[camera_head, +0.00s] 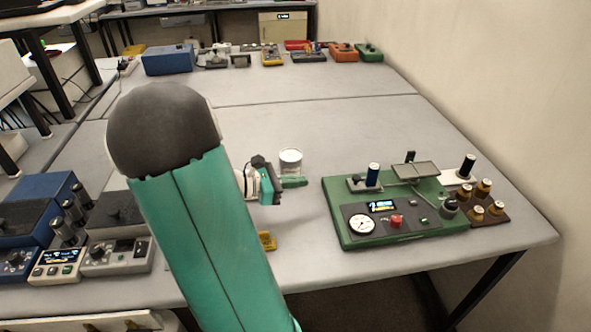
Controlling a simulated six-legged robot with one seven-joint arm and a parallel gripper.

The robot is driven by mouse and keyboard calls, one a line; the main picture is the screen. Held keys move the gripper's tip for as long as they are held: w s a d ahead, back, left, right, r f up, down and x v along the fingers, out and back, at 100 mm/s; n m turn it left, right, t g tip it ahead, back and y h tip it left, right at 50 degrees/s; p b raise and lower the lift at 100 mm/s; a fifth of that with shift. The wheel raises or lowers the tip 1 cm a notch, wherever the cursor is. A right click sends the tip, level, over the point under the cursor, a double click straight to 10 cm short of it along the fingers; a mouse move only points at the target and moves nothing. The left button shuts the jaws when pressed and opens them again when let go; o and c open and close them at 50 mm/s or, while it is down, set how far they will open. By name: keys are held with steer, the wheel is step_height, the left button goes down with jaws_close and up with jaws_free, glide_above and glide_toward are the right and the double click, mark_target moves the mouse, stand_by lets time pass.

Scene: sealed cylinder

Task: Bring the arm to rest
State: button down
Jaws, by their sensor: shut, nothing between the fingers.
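My arm's large teal link with its dark rounded joint fills the left-centre of the view and hides part of the table. Past its right edge, a small teal and black end with a white collar shows: my gripper (275,189). It is small in the picture and looks shut and empty, low above the grey table (310,125). A small clear cylinder with a pale top (290,161) stands just behind it. I cannot tell whether a green piece beside the gripper belongs to it. The rest of my arm is hidden behind the large link.
A green instrument (385,222) with a gauge and a blue cylinder (372,174) stands at right. A brown rack (484,205) with several capped vials is beside it. Grey and blue devices (116,252) stand at left. Several devices line the back, including a blue box (167,60). The table's middle back is clear.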

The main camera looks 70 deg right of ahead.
steer(key=w+a+r+m+t+y, duration=0.15)
steer(key=w+a+t, duration=0.25)
steer(key=a, duration=0.4)
steer(key=w+a+r+m+t+y, duration=0.1)
steer(key=w+a+m+t+y, duration=0.15)
steer(key=a, duration=0.55)
steer(key=w+a+r+m+t+y, duration=0.1)
steer(key=w+a+m+t, duration=0.1)
steer(key=w+a+t, duration=0.35)
steer(key=a+r+m+t+y, duration=0.1)
steer(key=a+r+t+y, duration=0.1)
steer(key=a, duration=0.8)
steer(key=a+r+m+t+y, duration=0.1)
steer(key=a+r+t+y, duration=0.2)
steer(key=a, duration=0.8)
steer(key=shift+r+t, duration=0.3)
steer(key=shift+r, duration=0.65)
steer(key=shift+s+d, duration=0.1)
steer(key=shift+s, duration=0.05)
